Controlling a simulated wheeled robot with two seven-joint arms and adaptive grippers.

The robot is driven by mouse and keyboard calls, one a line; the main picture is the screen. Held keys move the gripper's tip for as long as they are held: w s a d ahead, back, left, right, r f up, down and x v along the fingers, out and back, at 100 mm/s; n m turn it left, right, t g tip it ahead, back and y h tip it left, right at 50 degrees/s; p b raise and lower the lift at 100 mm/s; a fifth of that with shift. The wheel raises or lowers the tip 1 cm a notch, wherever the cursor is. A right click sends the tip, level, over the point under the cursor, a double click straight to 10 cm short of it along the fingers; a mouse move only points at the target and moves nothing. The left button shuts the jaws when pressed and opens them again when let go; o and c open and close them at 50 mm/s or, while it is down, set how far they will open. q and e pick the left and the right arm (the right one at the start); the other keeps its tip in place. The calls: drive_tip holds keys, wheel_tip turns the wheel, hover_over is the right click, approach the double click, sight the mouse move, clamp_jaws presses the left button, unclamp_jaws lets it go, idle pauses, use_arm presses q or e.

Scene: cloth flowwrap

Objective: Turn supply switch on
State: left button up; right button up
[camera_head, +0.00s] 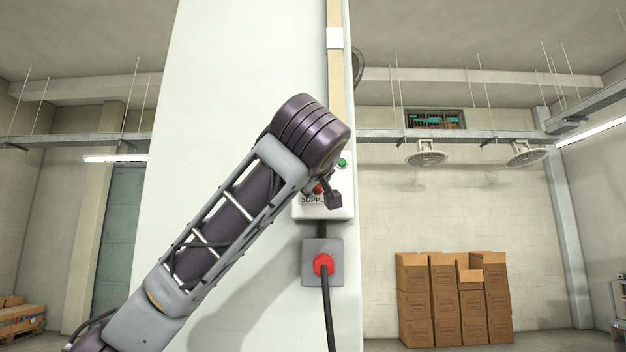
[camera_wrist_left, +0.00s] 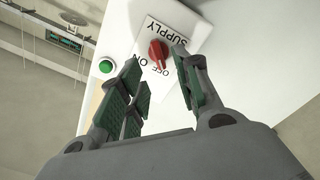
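The supply switch is a red rotary knob (camera_wrist_left: 158,53) on a white plate printed SUPPLY, OFF and ON, upside down in the left wrist view. In the head view the white switch box (camera_head: 338,209) is on the pale column, with its knob (camera_head: 318,188) partly hidden by my left arm. My left gripper (camera_wrist_left: 156,62) is open, its green-padded fingers apart on either side of the knob, with nothing held. Contact is not clear. In the head view only a dark part of the left gripper (camera_head: 334,197) shows before the box. My right gripper is not in view.
A green round lamp or button (camera_head: 342,162) is at the box's upper right. Below the box is a grey socket box (camera_head: 310,262) with a red plug (camera_head: 323,264) and a hanging black cable (camera_head: 328,315). Cardboard boxes (camera_head: 445,300) are stacked far behind at right.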

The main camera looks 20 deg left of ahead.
use_arm(q)
drive_tip(key=shift+p+x, duration=1.05)
drive_tip(key=shift+x, duration=1.9)
drive_tip(key=shift+f, duration=0.1)
clamp_jaws()
